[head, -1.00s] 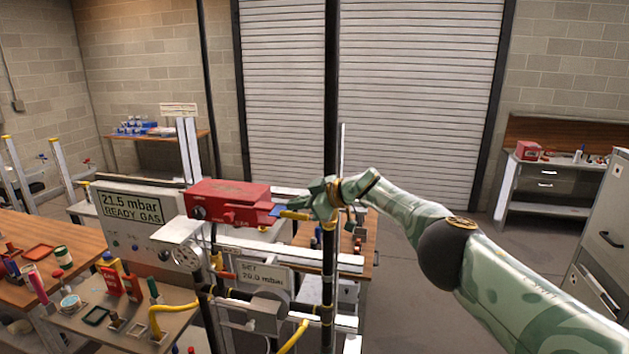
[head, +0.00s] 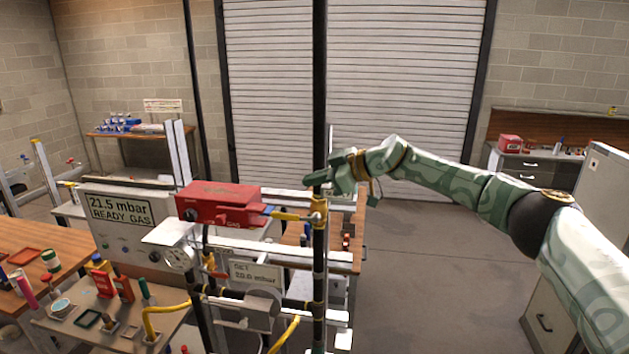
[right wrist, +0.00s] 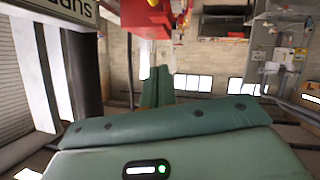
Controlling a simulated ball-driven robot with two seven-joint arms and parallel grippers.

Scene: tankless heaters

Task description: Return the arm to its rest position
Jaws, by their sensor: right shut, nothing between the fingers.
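My right arm comes in from the right in the head view. Its green gripper (head: 318,180) is beside the black vertical pipe, near the yellow fitting to the right of the red gas box (head: 222,204). The fingers are shut and empty; I cannot tell whether they touch the pipe. In the right wrist view the closed green fingers (right wrist: 158,82) point away from the camera, and the red box (right wrist: 146,18) shows just above them at the top. My left gripper is in neither view.
A tool table (head: 100,322) with several small items is at the lower left. Open floor (head: 430,270) lies to the right, before a cabinet (head: 545,315).

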